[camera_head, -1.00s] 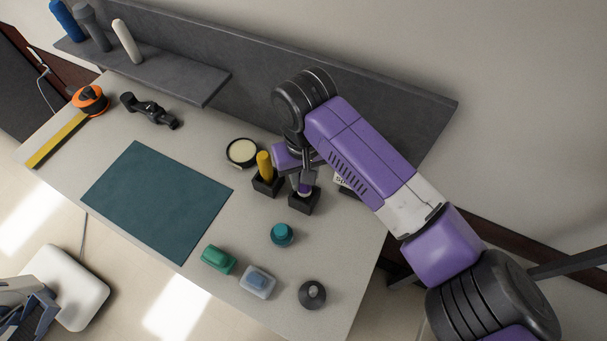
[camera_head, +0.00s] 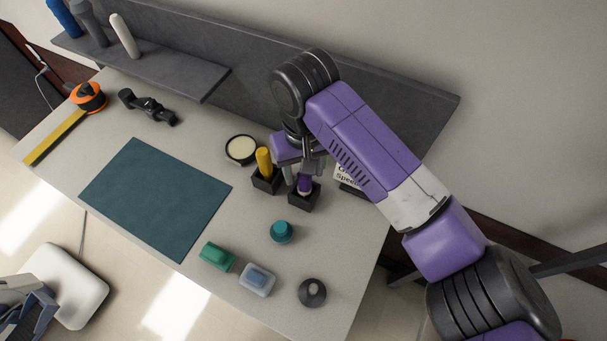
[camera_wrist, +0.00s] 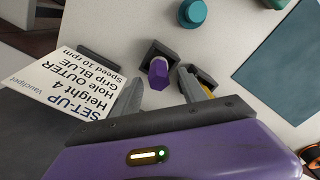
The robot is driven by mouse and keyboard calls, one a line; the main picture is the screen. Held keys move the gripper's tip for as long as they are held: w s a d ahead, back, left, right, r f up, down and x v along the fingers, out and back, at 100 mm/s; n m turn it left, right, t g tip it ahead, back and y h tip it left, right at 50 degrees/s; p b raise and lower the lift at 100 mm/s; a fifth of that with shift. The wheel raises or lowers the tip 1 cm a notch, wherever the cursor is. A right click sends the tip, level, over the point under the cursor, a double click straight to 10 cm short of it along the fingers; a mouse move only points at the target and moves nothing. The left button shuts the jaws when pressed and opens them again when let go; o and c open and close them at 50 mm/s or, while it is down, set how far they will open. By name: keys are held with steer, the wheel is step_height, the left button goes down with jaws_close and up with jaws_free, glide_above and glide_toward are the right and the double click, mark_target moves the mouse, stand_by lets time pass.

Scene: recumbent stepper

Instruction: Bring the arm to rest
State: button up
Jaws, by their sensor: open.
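My gripper (camera_head: 304,172) is open above the black holder (camera_head: 304,199) near the table's right back part. A purple-topped peg (camera_head: 304,184) stands in that holder, just below the fingers and apart from them as far as I can see. In the wrist view the purple peg (camera_wrist: 158,72) shows between my two open fingers (camera_wrist: 177,92), with nothing held. My purple arm reaches in from the lower right in the head view.
A yellow-handled item (camera_head: 264,161) stands in a neighbouring black holder. A set-up card (camera_wrist: 75,85) stands close beside my gripper. A round tin (camera_head: 241,150), teal knob (camera_head: 281,232), green block (camera_head: 217,256) and blue-grey block (camera_head: 258,281) lie nearby. The dark shelf board (camera_head: 400,112) rises behind.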

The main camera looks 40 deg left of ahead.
steer(key=shift+r+b, duration=0.3)
steer(key=shift+r, duration=2.15)
